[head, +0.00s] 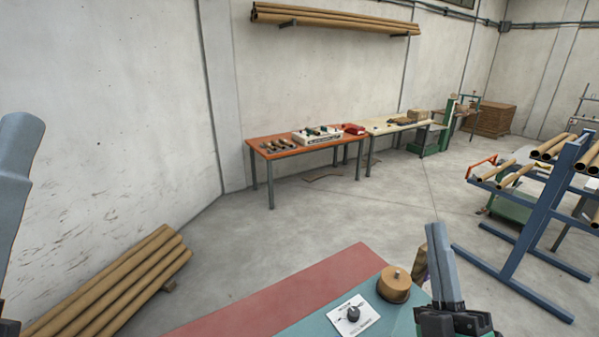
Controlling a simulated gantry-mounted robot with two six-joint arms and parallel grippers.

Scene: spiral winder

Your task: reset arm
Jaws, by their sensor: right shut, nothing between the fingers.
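My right gripper (438,232) points upward at the lower right, its grey-blue fingers closed together with nothing between them. It stands just right of a round brown wooden knob-like piece (394,284) on the machine top and shows no contact with it. A brown rounded thing is partly hidden behind the fingers. At the left edge, a large grey-blue finger of my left gripper (17,150) shows close to the camera. The rest of the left gripper is cut off by the frame, so its opening cannot be seen.
A teal and red machine top (297,293) with a white dial panel (353,316) lies below. Brown tubes (110,285) are stacked at lower left. A blue rack (540,215) with tubes stands right. An orange-topped table (262,150) is by the wall. Open floor lies between.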

